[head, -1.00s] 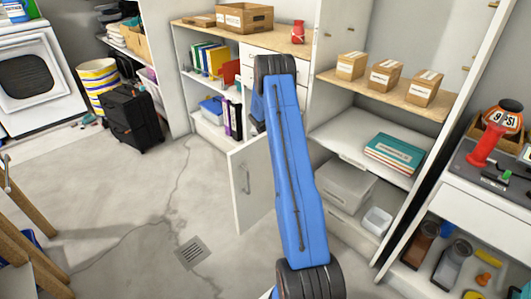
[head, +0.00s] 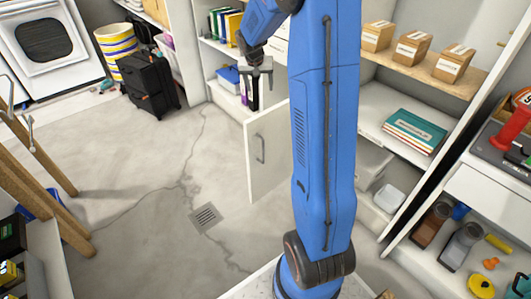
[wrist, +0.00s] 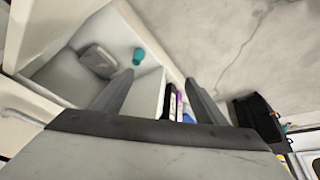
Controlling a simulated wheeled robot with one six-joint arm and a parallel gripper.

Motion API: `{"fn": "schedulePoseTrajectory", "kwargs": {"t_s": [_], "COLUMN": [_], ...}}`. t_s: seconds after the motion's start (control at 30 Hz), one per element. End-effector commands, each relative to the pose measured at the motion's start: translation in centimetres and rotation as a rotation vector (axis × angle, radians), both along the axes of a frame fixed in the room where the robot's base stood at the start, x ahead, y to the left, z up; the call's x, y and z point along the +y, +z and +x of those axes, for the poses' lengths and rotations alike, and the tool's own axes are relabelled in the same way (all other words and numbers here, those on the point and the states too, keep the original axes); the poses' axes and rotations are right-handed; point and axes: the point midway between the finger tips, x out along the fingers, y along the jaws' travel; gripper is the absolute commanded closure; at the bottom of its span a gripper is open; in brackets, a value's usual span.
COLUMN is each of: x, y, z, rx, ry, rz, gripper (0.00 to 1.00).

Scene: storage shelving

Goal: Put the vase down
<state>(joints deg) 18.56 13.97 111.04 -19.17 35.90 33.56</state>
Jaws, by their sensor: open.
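My gripper (head: 257,84) is open and empty in front of the shelving, near the open cabinet door. In the head view that compartment is hidden behind my blue arm and the door.
The cabinet door (head: 268,150) stands open below my gripper. A grey box (wrist: 97,60) sits near the teal object. Binders (head: 251,90) stand on the left shelf. Cartons (head: 412,48) and books (head: 414,131) fill the right shelves. The floor at left is clear around the drain (head: 205,218).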

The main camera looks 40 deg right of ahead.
Motion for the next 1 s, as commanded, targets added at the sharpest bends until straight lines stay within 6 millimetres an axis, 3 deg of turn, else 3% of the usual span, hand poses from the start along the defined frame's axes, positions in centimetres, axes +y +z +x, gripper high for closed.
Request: {"fn": "schedulePoseTrajectory", "kwargs": {"t_s": [0.03, 0.2, 0.5, 0.73, 1.0], "x": [1.4, 5.7, 12.6, 17.1, 21.6], "y": [1.5, 5.2, 9.8, 11.6, 12.0], "z": [-1.3, -5.6, -14.1, -21.2, -29.7], "rx": [-0.005, -0.003, -0.006, -0.009, -0.017], "ry": [0.020, 0.092, 0.224, 0.330, 0.465], "rz": [0.000, 0.002, 0.010, 0.021, 0.033], "gripper": [0.34, 0.34, 0.34, 0.34, 0.34]}}
